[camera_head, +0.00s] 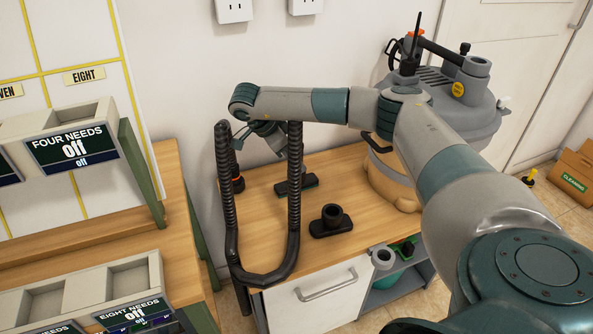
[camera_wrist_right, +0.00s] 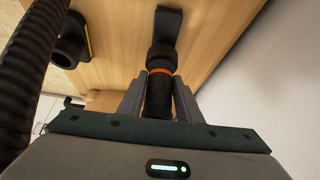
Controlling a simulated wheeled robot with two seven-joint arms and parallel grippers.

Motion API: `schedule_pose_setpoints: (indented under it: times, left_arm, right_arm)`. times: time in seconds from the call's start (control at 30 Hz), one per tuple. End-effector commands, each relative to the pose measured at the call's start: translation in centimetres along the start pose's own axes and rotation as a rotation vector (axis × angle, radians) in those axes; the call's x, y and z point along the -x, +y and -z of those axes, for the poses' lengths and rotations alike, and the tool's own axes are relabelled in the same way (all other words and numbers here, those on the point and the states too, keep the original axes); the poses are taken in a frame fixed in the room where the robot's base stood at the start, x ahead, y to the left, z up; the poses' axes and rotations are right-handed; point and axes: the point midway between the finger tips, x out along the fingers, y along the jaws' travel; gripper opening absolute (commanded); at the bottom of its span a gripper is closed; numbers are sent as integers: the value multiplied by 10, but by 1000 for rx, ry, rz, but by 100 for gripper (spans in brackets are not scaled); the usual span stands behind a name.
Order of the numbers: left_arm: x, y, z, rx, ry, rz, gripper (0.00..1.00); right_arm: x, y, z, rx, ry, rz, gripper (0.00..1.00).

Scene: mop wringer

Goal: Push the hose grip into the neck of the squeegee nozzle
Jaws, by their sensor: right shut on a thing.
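My right gripper (camera_wrist_right: 158,95) is shut on the hose grip (camera_wrist_right: 159,92), a black tube with an orange ring. In the head view this gripper (camera_head: 262,135) is partly hidden behind the hose. A dark flat-based nozzle (camera_head: 295,186) lies on the wooden counter behind the hose. Another black nozzle (camera_head: 332,220) stands in front of it with its round neck upward. The wrist view shows a flat dark piece (camera_wrist_right: 168,22) beyond the grip's tip and a round-necked piece (camera_wrist_right: 72,46) at left. I cannot tell whether the tip touches the flat piece. My left gripper is not in view.
The black ribbed hose (camera_head: 263,277) hangs in a U in front of the counter (camera_head: 340,165). A grey vacuum (camera_head: 470,110) stands at the right. Sign racks (camera_head: 80,150) stand at the left. A wall closes the back; a drawer front (camera_head: 310,305) lies below.

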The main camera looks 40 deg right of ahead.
Motion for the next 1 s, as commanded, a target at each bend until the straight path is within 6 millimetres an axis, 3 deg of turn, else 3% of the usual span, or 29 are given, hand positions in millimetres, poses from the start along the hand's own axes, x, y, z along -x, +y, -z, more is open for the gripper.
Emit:
schedule_pose_setpoints:
  times: [0.43, 0.47, 0.53, 1.0]
  left_arm:
    - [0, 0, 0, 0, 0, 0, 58]
    - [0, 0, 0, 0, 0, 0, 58]
    - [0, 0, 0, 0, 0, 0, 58]
    - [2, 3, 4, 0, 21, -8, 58]
  right_arm:
    - [-2, 0, -1, 0, 0, 0, 10]
    - [-2, 0, -1, 0, 0, 0, 39]
    - [-2, 0, -1, 0, 0, 0, 53]
    - [-2, 0, -1, 0, 0, 0, 53]
